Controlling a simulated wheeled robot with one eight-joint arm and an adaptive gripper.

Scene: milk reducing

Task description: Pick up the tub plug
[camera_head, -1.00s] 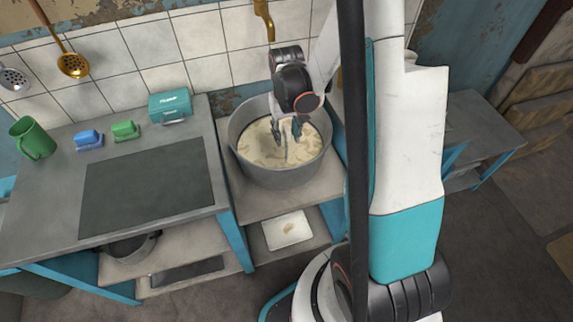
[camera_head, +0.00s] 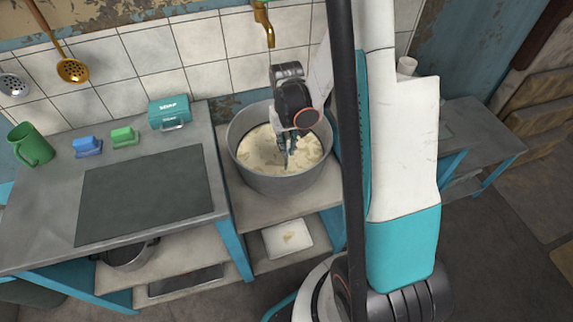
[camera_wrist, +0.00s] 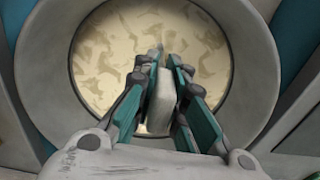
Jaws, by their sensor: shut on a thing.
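The tub (camera_head: 251,176) is a round grey vessel holding a pale cream liquid with brownish streaks; it fills much of the wrist view (camera_wrist: 246,75). My gripper (camera_head: 287,150) reaches down into the tub from above. In the wrist view, its teal and grey fingers are closed on both sides of a pale grey upright piece (camera_wrist: 163,100), which looks like the tub plug's grip. The piece's lower end goes toward the liquid and is hidden, so I cannot tell whether the plug is seated or lifted.
A white tray (camera_head: 272,243) lies on the shelf below.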

